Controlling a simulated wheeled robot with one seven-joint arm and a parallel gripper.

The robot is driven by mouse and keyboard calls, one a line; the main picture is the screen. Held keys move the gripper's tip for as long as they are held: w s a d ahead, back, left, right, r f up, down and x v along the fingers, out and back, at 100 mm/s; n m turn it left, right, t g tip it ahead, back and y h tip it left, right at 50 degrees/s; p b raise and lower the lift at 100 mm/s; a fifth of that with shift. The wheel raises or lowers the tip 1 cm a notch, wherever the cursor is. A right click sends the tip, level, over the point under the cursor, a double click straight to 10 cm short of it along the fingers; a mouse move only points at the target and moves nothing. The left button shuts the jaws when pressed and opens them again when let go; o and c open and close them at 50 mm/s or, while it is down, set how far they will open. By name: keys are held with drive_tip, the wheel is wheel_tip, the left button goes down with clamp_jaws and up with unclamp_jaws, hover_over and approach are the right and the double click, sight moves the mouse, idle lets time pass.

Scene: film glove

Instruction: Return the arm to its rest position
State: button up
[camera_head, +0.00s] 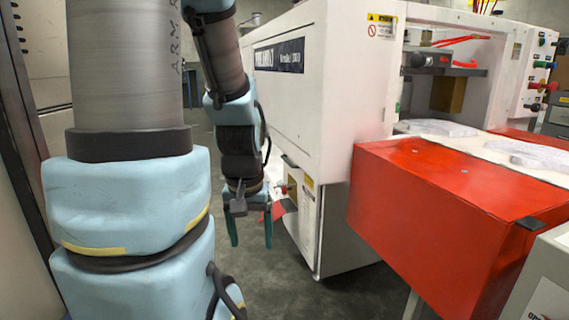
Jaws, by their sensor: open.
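My arm fills the left of the head view, with a large grey and light-blue link close to the camera and thinner links behind it. My gripper (250,232) hangs pointing down at the end of the arm, left of the white machine. Its two teal fingers are apart, with nothing seen between them. The grey floor shows behind and below the fingers.
A large white machine (335,90) stands to the right of my gripper. A red box-shaped cover (430,210) juts out at the right front. A pale cabinet (548,275) is at the lower right corner. Grey floor (345,297) is open below the gripper.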

wheel_tip(320, 180, up, 28)
drive_tip(key=p, duration=2.6)
drive_tip(key=shift+w+r, duration=0.15)
drive_tip(key=shift+w, duration=0.05)
drive_tip(key=shift+d, duration=0.15)
